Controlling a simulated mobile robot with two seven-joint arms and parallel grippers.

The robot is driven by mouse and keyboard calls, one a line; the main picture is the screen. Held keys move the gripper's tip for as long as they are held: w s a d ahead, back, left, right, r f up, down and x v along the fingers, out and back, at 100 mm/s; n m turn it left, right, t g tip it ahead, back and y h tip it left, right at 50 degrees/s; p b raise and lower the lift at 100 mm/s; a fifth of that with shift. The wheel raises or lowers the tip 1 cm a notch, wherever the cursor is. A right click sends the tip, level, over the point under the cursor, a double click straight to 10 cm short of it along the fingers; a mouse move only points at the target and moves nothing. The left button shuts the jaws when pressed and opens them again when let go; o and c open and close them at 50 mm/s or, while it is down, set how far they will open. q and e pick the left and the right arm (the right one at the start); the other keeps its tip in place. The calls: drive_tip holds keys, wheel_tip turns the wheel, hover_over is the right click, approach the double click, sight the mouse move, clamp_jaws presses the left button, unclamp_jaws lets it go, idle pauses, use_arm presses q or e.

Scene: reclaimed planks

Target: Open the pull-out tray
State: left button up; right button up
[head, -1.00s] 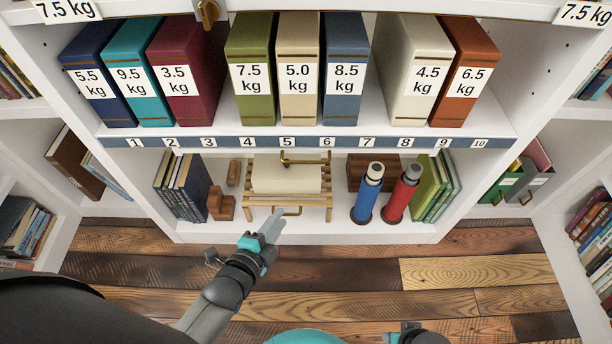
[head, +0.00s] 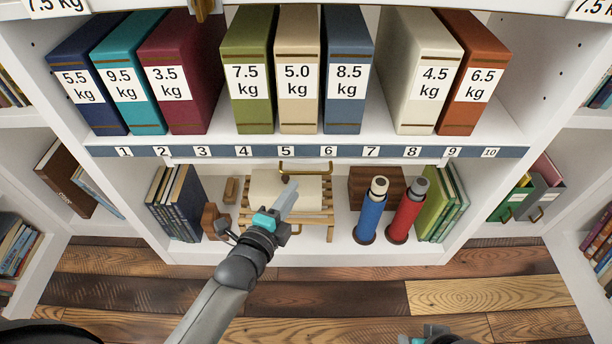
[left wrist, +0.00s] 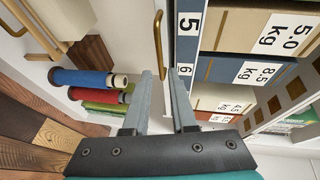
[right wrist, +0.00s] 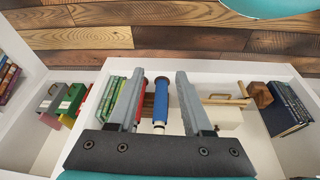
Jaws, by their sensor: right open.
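The pull-out tray (head: 370,161) sits under the numbered shelf edge, pushed in so that only its thin white front shows. A brass bar handle (head: 305,170) is on its front, below numbers 5 and 6. My left gripper (head: 291,190) points up at the handle from just below and in front. In the left wrist view the handle (left wrist: 158,40) lies just beyond the parted fingertips (left wrist: 161,73), roughly in line with the gap; nothing is gripped. My right gripper is low at the bottom edge of the head view; its fingers (right wrist: 181,75) are apart and empty in the right wrist view.
Labelled binders (head: 298,70) stand on the shelf above. Below are a slatted wooden stand (head: 325,218) with a cream box, a blue cylinder (head: 371,212), a red cylinder (head: 406,210) and books (head: 178,205). The plank floor in front is clear.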

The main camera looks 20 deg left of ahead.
sight(306, 173)
use_arm(q)
drive_tip(key=shift+b+x, duration=1.95)
drive_tip(key=shift+x, duration=2.35)
use_arm(e)
wheel_tip(306, 173, up, 6)
drive_tip(key=w+a+t+y, duration=0.1)
drive_tip(key=w+a+t, duration=0.1)
drive_tip(key=shift+r+t, duration=0.15)
drive_tip(key=shift+t, duration=0.15)
drive_tip(key=shift+w, duration=0.1)
use_arm(q)
clamp_jaws()
